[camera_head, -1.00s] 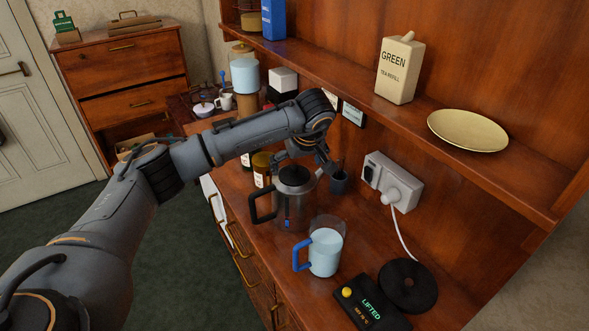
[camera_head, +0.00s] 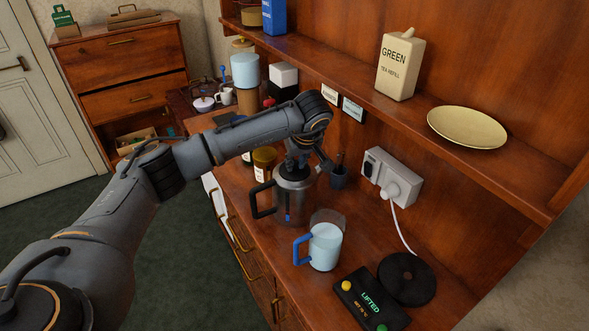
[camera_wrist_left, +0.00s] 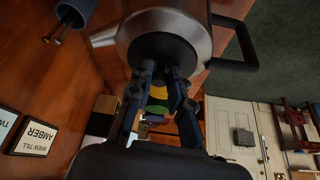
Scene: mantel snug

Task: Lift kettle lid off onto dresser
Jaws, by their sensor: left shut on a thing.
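The steel kettle (camera_head: 292,204) with a black handle stands on the dresser top (camera_head: 235,180). Its dark lid (camera_head: 292,174) sits in the kettle's top. My left gripper (camera_head: 298,158) points down from above, shut on the lid's knob, which the fingers mostly hide. In the left wrist view the fingers (camera_wrist_left: 160,78) meet at the black lid (camera_wrist_left: 163,52), with the steel kettle body (camera_wrist_left: 190,18) around it. My right gripper is not in view.
A round black base (camera_head: 407,281) and a display box (camera_head: 368,303) reading LIFTED lie nearer. A dark cup (camera_head: 340,178) and a jar (camera_head: 264,162) stand close to the kettle.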

